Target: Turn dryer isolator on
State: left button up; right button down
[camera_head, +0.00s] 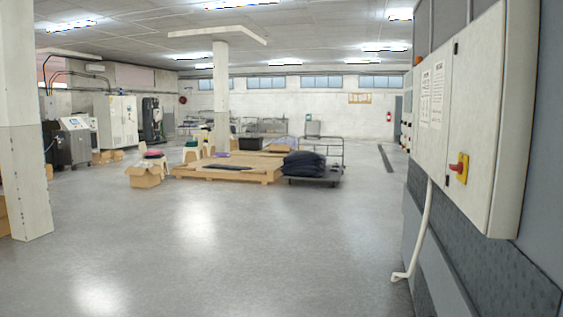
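A red and yellow rotary isolator switch (460,168) is mounted on the front of a cream electrical cabinet (480,110) at the right. The red handle sticks out from a yellow plate; its exact on or off position is too small to tell. Printed white sheets (432,95) are fixed to the cabinet left of the switch. Neither of my grippers is in view.
A white cable (425,225) runs down below the cabinet along the grey machine panel (450,260). Open grey floor (230,250) fills the foreground. A wooden pallet (225,174), a cart with dark bags (305,165) and a cardboard box (144,177) stand farther back. A column (22,130) is at left.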

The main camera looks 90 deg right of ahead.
aim_at(459, 167)
jog(key=z, duration=3.85)
jog(key=i+j+z, duration=0.35)
jog(key=i+j, duration=0.5)
jog(key=i, duration=0.3)
jog(key=i+j+z, duration=0.35)
jog(key=i+j, duration=0.65)
jog(key=j, duration=0.15)
